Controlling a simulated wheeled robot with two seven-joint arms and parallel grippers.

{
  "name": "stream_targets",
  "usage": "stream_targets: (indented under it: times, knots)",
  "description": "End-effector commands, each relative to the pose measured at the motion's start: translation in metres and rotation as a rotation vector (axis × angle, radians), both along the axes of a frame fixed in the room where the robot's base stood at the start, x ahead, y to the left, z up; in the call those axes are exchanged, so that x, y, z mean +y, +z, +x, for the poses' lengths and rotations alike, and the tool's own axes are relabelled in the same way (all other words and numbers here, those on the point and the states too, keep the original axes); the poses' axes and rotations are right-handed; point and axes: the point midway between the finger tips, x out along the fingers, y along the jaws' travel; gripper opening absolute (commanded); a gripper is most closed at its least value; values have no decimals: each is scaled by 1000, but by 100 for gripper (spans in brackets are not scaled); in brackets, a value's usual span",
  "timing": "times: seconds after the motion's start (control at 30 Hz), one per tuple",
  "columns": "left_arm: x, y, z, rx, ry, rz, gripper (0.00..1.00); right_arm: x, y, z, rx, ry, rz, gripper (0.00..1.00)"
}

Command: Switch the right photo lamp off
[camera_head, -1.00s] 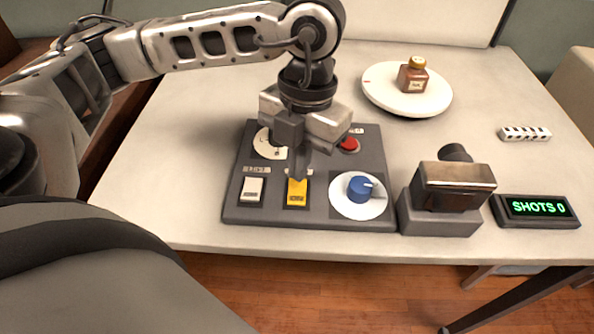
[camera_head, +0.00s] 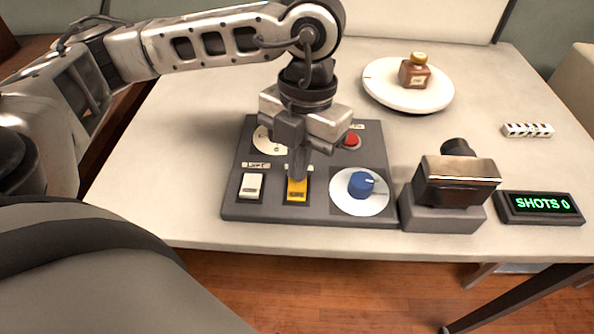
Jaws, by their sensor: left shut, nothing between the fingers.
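A dark grey control panel (camera_head: 320,215) lies on the table. It carries a white rocker switch (camera_head: 251,187) at the left, whose label seems to read "LEFT", and a yellow rocker switch (camera_head: 296,190) to its right, whose label is mostly hidden. My left gripper (camera_head: 298,174) is shut and empty, pointing down at the yellow switch. Its fingertips cover the switch's far end; I cannot tell whether they touch it. The lamps are not clearly in view. My right gripper is not in view.
The panel also has a blue knob (camera_head: 361,184), a red button (camera_head: 351,140) and a partly hidden white dial (camera_head: 267,141).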

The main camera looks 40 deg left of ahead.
Motion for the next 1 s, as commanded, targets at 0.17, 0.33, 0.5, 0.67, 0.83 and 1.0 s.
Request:
stream_targets:
  times: [0.17, 0.33, 0.5, 0.67, 0.83, 1.0]
  knots:
    - [0, -4, 0, 0, 0, 0, 0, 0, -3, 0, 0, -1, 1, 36]
    - [0, -6, 0, 0, 0, 0, 0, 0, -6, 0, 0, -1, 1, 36]
    - [0, -5, 0, 0, 0, 0, 0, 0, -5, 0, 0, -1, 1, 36]
    - [0, 5, 0, -1, 0, 0, 0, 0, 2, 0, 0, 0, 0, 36]
    - [0, 19, 0, -2, -1, 0, 0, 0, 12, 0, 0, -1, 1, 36]
    - [0, 33, 0, -1, -1, -1, 0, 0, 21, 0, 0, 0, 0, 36]
